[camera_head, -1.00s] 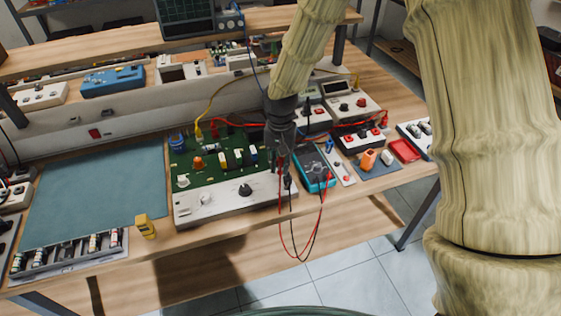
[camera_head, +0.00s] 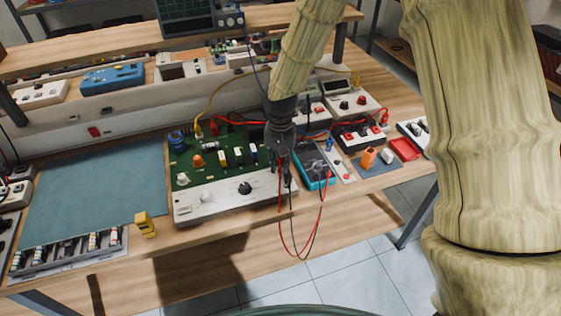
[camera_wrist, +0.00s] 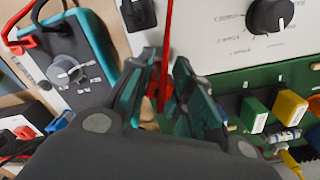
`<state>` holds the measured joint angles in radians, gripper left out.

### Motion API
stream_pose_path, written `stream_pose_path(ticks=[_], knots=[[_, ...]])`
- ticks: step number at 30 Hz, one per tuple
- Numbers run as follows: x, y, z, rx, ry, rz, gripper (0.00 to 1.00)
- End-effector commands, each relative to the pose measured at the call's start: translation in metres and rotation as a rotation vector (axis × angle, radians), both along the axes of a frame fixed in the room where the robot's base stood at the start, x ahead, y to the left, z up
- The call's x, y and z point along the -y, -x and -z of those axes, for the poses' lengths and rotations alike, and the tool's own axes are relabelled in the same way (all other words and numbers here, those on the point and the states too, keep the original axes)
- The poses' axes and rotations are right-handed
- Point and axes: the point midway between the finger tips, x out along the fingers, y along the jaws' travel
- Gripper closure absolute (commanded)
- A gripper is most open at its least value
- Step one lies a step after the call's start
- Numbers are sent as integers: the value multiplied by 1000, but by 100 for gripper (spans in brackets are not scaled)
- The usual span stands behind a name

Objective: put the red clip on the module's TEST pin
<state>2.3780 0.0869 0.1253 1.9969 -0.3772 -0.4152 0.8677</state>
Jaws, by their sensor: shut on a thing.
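The module is a green circuit board (camera_head: 190,159) with a white front panel (camera_head: 222,201); in the wrist view the panel (camera_wrist: 240,45) is at the upper right and the board (camera_wrist: 285,75) is below it. My gripper (camera_head: 282,178) is over the module's right end. In the wrist view my gripper (camera_wrist: 163,85) is shut on the red clip (camera_wrist: 164,75), a thin red piece between its fingers. A red lead (camera_head: 318,222) hangs in a loop below the bench edge. I cannot make out the TEST pin; the gripper hides part of the board.
A teal multimeter (camera_head: 314,165) stands right of the module, and it also shows in the wrist view (camera_wrist: 100,50). An orange object (camera_head: 369,157) and a red tray (camera_head: 405,148) lie farther right. A yellow object (camera_head: 145,224) stands left. The blue-grey mat (camera_head: 95,195) is clear.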

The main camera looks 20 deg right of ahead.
Motion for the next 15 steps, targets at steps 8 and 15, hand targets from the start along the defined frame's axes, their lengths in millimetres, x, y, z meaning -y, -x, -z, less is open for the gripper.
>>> stream_pose_path(ticks=[8, 15], knots=[[0, 0, 3, 0, 0, 0, 96], [0, 0, 5, 0, 0, 0, 96]])
